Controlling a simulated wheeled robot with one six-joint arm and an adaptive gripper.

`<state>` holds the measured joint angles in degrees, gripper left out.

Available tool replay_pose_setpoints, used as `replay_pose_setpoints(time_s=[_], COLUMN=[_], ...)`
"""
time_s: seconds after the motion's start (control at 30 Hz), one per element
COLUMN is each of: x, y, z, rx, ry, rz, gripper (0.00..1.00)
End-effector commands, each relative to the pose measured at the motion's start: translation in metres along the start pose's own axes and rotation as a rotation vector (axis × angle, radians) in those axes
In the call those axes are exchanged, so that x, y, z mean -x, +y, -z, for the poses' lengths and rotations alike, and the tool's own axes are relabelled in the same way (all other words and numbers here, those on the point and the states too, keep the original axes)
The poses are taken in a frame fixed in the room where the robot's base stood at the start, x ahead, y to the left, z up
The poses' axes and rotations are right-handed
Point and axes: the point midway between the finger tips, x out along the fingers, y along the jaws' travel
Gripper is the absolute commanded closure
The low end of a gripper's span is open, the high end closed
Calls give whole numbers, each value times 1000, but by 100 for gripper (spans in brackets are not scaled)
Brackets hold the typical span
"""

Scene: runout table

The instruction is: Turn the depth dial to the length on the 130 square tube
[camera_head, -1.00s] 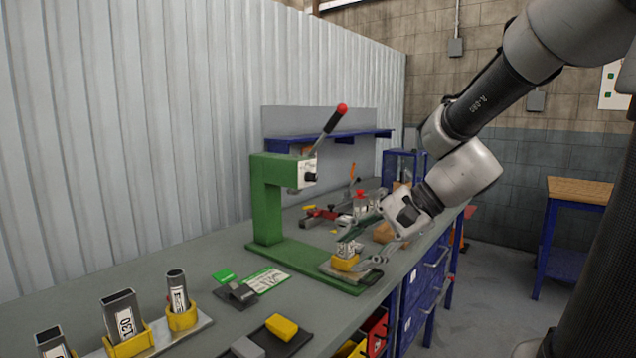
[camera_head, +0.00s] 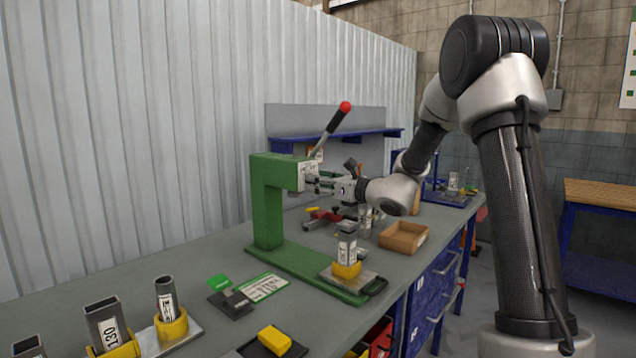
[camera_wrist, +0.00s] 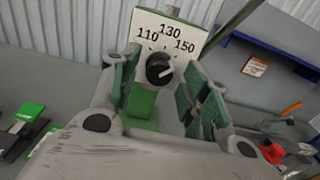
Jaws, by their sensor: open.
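The depth dial (camera_wrist: 158,68) is a black round knob on a white plate (camera_wrist: 168,36) marked 110, 130 and 150. Its white pointer line slants to the right and slightly up, toward the 150 side. The plate sits on the head of the green press (camera_head: 268,205). My gripper (camera_wrist: 162,80) is open, with its green-padded fingers on either side of the knob; contact cannot be told. In the head view my gripper (camera_head: 316,184) is at the press head and hides the dial. The square tube marked 130 (camera_head: 103,318) stands in a yellow holder at the front left.
Another labelled tube (camera_head: 347,247) stands in a yellow holder on the press base. The red-knobbed lever (camera_head: 335,125) rises above the press head. A round tube (camera_head: 166,297) stands beside the square one. A cardboard tray (camera_head: 403,237) lies right of the press.

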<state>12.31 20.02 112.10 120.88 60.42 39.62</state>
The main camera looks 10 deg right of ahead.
Motion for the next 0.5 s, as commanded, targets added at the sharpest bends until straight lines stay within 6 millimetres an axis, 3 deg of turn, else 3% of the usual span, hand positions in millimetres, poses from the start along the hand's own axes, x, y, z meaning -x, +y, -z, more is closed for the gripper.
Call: replay_pose_setpoints(time_s=[0.33, 0.37, 0.5], x=[-8, -8, -8], y=[0, 0, 0], z=[0, 0, 0], rx=[1, 1, 1], ry=[0, 0, 0], rz=[0, 0, 0], gripper=[54, 56, 81])
